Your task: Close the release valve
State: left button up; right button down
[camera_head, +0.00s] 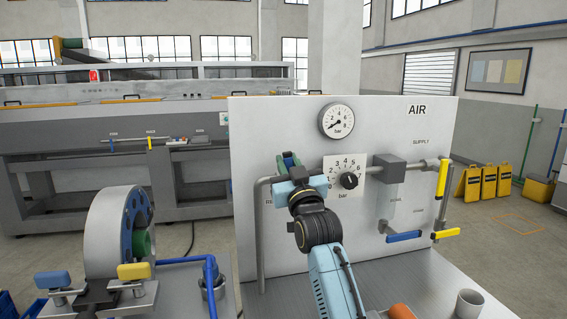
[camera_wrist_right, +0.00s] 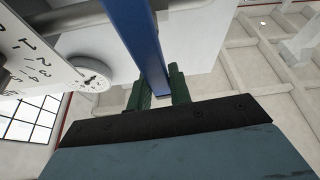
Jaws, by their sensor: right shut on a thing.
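My right gripper (camera_head: 288,162) is at the upright white panel, left of the black regulator knob (camera_head: 349,181). In the right wrist view, the green fingers of the gripper (camera_wrist_right: 160,84) are shut on a long blue lever (camera_wrist_right: 146,40), which runs between them. In the head view the gripper mostly hides this lever, and the label near it is partly covered. I cannot read which valve it belongs to. Another blue lever (camera_head: 405,236) lies level at the panel's lower right. My left gripper is not in view.
A pressure gauge (camera_head: 338,120) sits above the knob. Yellow levers stand upright (camera_head: 442,178) and level (camera_head: 446,233) at the panel's right. A grey coil drum (camera_head: 108,235) stands left.

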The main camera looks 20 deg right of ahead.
jog(key=shift+d+m+h, duration=0.3)
jog(key=shift+m+h, duration=0.1)
jog(key=shift+m, duration=0.7)
jog(key=c, duration=1.3)
grip_release()
jog(key=b+v, duration=0.1)
jog(key=v, duration=1.2)
jog(key=shift+s, duration=0.25)
